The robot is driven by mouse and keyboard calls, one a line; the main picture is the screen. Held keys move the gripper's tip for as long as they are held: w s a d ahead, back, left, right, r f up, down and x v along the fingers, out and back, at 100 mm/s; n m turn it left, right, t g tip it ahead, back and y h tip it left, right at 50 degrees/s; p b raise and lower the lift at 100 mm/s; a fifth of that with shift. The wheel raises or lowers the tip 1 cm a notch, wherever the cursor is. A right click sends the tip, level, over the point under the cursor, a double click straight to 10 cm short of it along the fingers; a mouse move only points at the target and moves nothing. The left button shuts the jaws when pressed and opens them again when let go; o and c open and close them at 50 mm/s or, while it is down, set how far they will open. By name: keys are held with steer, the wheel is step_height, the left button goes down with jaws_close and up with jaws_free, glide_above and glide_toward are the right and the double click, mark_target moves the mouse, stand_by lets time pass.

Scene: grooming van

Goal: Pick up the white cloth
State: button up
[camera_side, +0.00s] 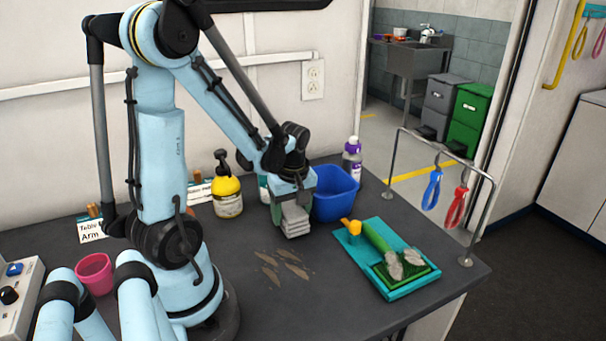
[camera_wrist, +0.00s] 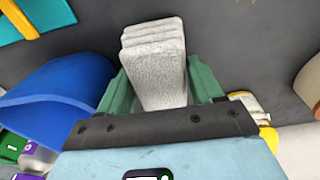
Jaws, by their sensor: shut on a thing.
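The white cloth (camera_side: 293,220) is a folded, layered stack, pale grey-white, between the fingers of my gripper (camera_side: 288,208). In the wrist view the cloth (camera_wrist: 155,60) stands out between the two green fingers of my gripper (camera_wrist: 158,85), which are shut on it. In the side view it is in front of the blue bin, over the dark table (camera_side: 330,290). Whether its lower edge touches the table I cannot tell.
The blue bin (camera_side: 336,194) stands close on the right. A yellow pump bottle (camera_side: 227,195) is on the left. A teal tray (camera_side: 405,287) with a green brush lies at right. Brown debris (camera_side: 285,268) lies in front. A pink cup (camera_side: 95,273) stands at far left.

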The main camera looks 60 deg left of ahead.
steer(key=shift+r, duration=0.4)
steer(key=d, duration=4.5)
steer(key=o, duration=0.5)
steer(key=shift+c, duration=1.5)
